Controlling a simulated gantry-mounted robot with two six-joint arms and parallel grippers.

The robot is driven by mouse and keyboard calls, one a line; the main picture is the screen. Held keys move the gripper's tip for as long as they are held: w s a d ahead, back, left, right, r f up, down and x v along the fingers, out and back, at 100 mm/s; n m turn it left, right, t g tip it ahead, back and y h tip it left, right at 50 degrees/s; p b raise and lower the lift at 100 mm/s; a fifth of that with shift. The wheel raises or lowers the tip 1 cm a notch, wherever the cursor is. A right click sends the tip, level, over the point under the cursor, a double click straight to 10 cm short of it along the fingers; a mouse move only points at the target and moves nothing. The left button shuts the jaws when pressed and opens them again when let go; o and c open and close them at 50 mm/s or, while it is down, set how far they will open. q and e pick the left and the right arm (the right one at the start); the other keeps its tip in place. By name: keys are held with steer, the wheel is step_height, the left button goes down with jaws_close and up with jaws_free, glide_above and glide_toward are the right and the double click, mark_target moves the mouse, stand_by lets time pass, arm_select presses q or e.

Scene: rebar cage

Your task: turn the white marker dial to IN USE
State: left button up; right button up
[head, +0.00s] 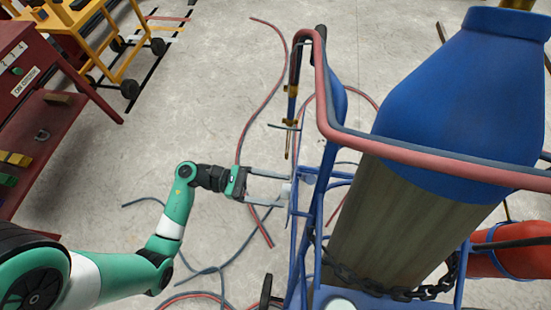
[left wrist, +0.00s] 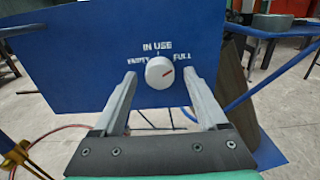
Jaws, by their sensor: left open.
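The white marker dial (left wrist: 160,73) is a round knob on a blue plate (left wrist: 80,75) in the left wrist view. Its red line points right and slightly up, on the FULL side. White lettering reads EMPTY at left, IN USE at top and FULL at right. In the head view the dial (head: 286,190) is a small pale patch at the cart's left side. My left gripper (head: 279,189) is open, its fingers reaching toward the plate on either side of the dial, with gaps visible. Contact with the plate cannot be told. My right gripper is not in view.
A blue cart with a red-and-blue handle (head: 330,120) carries a large blue-topped cylinder (head: 440,110) held by a chain (head: 390,288). Hoses (head: 262,110) lie on the concrete floor. A red cabinet (head: 25,70) and a yellow trolley (head: 75,30) stand at left.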

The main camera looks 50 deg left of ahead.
arm_select(q)
jaws_close()
stand_by(0.3)
steer(key=shift+s+n+p, duration=0.1)
steer(key=shift+n+p, duration=4)
steer(key=shift+n, duration=1.7)
jaws_free()
